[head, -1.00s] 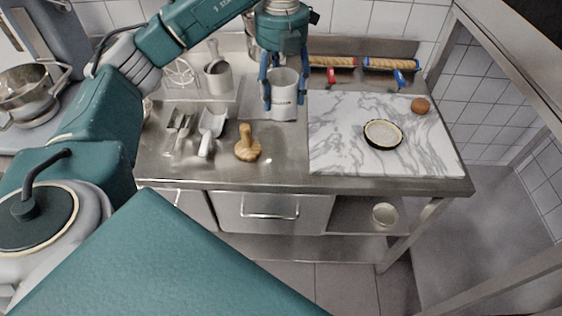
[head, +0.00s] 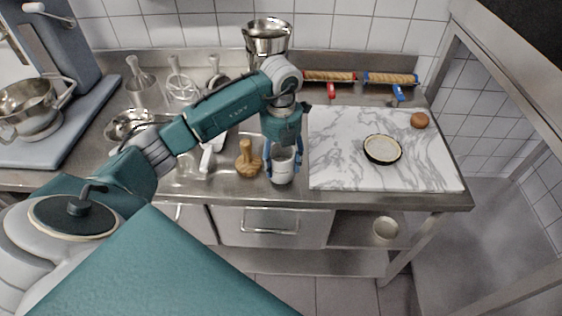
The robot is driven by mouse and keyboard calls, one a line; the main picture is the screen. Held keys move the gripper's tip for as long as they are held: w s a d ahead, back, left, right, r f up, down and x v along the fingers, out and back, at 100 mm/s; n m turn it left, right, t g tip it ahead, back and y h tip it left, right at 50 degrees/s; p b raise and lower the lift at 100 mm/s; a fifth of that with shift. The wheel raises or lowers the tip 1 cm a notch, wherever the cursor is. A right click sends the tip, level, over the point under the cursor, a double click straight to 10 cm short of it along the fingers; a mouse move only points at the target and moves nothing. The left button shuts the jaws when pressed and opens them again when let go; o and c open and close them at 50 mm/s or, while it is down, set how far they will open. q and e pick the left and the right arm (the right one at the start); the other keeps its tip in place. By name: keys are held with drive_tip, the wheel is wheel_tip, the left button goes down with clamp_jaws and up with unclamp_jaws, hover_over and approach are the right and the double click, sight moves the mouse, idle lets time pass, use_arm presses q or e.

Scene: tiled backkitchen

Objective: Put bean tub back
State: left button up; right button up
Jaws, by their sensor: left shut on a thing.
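The bean tub (head: 281,172), a small pale cylinder, is in the head view near the front of the steel worktop, just left of the marble slab. My left gripper (head: 283,161) comes down over it from above and is shut on it, one blue finger on each side. The tub is upright; I cannot tell whether its base touches the worktop. Its label is not readable now. My right gripper is not in view.
A wooden tool (head: 247,160) stands close to the left of the tub. The marble slab (head: 335,165) carries a tart tin (head: 382,149) and a brown ball (head: 419,120). Rolling pins (head: 330,76) lie behind it. A white bowl (head: 385,228) sits on the lower shelf.

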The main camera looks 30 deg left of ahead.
use_arm(q)
drive_tip(key=shift+f, duration=0.7)
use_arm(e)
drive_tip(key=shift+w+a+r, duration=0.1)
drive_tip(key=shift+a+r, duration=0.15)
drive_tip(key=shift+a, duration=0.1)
use_arm(q)
drive_tip(key=shift+f, duration=0.2)
drive_tip(key=o, duration=1.5)
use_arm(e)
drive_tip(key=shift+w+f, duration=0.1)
use_arm(q)
drive_tip(key=shift+r, duration=0.1)
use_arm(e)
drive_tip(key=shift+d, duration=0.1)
